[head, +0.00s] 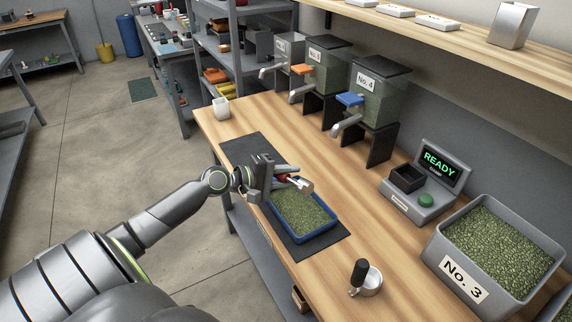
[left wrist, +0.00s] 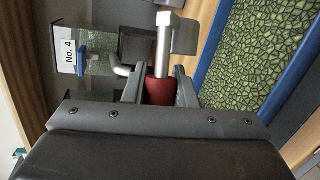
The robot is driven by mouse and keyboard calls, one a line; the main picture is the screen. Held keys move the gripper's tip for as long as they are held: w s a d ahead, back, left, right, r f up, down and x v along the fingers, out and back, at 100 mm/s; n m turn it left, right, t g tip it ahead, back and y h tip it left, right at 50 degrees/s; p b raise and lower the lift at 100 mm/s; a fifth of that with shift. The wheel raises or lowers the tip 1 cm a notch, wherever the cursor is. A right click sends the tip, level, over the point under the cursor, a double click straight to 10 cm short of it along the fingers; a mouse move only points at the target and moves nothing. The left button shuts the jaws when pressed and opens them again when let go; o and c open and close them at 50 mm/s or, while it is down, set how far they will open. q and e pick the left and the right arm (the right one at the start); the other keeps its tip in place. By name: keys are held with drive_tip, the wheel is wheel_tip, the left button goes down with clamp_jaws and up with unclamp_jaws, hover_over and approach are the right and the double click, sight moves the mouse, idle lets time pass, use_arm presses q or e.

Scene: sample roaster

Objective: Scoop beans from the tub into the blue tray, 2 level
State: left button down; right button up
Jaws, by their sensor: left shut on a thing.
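The blue tray (head: 321,234) lies on a dark mat, with green beans spread over its floor. The tub marked No. 3 (head: 466,276) is at the right, full of green beans. A metal scoop (head: 370,284) with a black handle stands on the bench between tray and tub. My left gripper (head: 284,178) is shut on the red handle of a metal tool (head: 303,185), held above the tray's far side. The left wrist view shows the red handle (left wrist: 160,90) between the fingers and the tool's blocky metal head, with the tray (left wrist: 213,46) beside it. My right gripper is out of view.
A scale (head: 424,200) with a black cup and a READY display stands behind the tray and tub. Several bean dispensers (head: 372,95) line the back of the bench. A white cup (head: 221,108) is at the far left corner. Bare bench lies between mat and scale.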

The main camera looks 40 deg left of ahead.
sight(304, 185)
use_arm(q)
drive_tip(key=d+m+y+p, duration=0.1)
drive_tip(key=m+p, duration=0.1)
drive_tip(key=d+r+m+y+p, duration=0.1)
drive_tip(key=y+p, duration=0.1)
drive_tip(key=p, duration=0.1)
drive_tip(key=d+r+m+g+y+p, duration=0.1)
drive_tip(key=m+p, duration=0.1)
drive_tip(key=p, duration=0.1)
drive_tip(key=shift+s+r+m, duration=0.1)
drive_tip(key=shift+r+m, duration=0.15)
drive_tip(key=shift+m, duration=0.05)
drive_tip(key=shift+d+m+y+b, duration=0.4)
drive_tip(key=shift+m+y, duration=0.1)
drive_tip(key=shift+y, duration=0.2)
drive_tip(key=shift+d+m+y+b, duration=0.45)
drive_tip(key=shift+m+y+b, duration=0.15)
drive_tip(key=shift+b, duration=0.45)
drive_tip(key=shift+s+d+r+m, duration=0.1)
drive_tip(key=shift+d+r+m, duration=0.1)
drive_tip(key=shift+m, duration=0.1)
drive_tip(key=shift+d+f+m+y, duration=0.15)
drive_tip(key=shift+m+y, duration=0.15)
drive_tip(key=shift+y, duration=0.2)
drive_tip(key=m+y, duration=0.1)
drive_tip(key=d+m+t+y, duration=0.1)
drive_tip(key=shift+d+f+m, duration=0.1)
drive_tip(key=shift+f+m, duration=0.2)
drive_tip(key=shift+m, duration=0.1)
